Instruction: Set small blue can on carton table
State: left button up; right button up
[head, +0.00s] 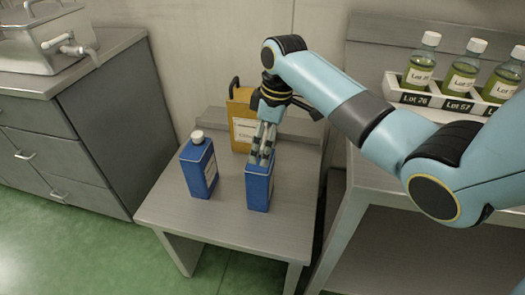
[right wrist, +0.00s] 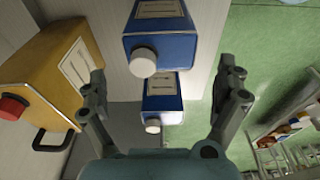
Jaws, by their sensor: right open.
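Two blue cans stand upright on a low grey table. The left one (head: 199,168) has a white cap. The right one (head: 258,189) has its top partly hidden by my right gripper (head: 263,157), whose fingertips are at its top. I cannot tell surely which can is the smaller. In the right wrist view, one blue can (right wrist: 175,28) and another (right wrist: 163,87), both with white caps, show in the space between the open fingers (right wrist: 168,92). No can is gripped. No table with cartons on it is recognisable. My left gripper is out of view.
A yellow can (head: 240,125) with a dark handle stands behind the blue cans; its red cap shows in the right wrist view. The grey table (head: 180,218) is bare at its front. A rack of labelled bottles (head: 435,99) stands on the right; a steel cabinet (head: 105,125) is left.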

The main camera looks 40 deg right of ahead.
jog(key=r, duration=0.5)
jog(key=shift+s+d+r, duration=0.1)
jog(key=shift+s+d, duration=0.15)
jog(key=shift+s, duration=0.05)
